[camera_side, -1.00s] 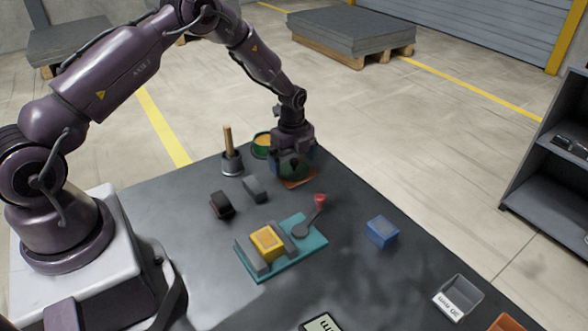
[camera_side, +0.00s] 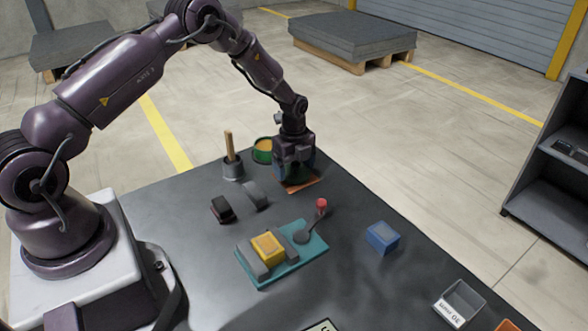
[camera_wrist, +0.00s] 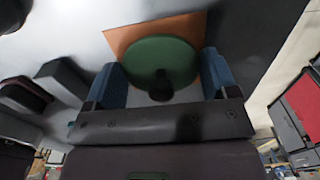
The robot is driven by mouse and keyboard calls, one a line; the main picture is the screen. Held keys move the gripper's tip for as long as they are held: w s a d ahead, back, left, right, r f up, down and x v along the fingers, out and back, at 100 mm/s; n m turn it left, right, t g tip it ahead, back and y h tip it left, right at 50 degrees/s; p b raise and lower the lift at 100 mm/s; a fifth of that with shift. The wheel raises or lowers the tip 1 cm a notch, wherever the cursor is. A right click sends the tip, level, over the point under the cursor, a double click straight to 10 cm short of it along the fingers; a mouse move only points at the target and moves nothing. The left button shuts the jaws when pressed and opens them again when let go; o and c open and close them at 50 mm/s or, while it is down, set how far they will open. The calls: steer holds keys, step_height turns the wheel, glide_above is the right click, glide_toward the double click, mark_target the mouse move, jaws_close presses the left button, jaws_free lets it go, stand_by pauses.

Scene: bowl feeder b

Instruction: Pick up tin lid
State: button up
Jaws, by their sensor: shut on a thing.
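The tin lid (camera_wrist: 163,66), a green disc with a dark knob, sits between the blue fingers of my gripper (camera_wrist: 165,84) in the wrist view. The fingers are shut on its two sides. An orange square mat (camera_wrist: 130,33) shows behind the lid; I cannot tell how far the lid is above it. In the side view my gripper (camera_side: 297,172) is low over the same mat (camera_side: 302,187) and hides most of the lid. A green tin (camera_side: 262,157) with yellowish contents stands open just behind and left of the gripper.
A dark holder (camera_side: 233,168) with an upright wooden handle stands left of the tin. Two dark blocks (camera_side: 222,209) (camera_side: 256,194) lie nearer. A teal board (camera_side: 285,268) bears a yellow block and a red-knobbed lever. A blue box (camera_side: 382,237) stands right, with clear table around it.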

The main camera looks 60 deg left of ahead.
step_height(320, 180, up, 3)
steer(key=shift+f, duration=0.1)
steer(key=s+d+r, duration=0.3)
steer(key=s+r, duration=0.6)
steer(key=s, duration=0.4)
glide_toward(266, 145)
steer(key=shift+f, duration=3)
steer(key=shift+f, duration=0.15)
steer(key=o, duration=0.8)
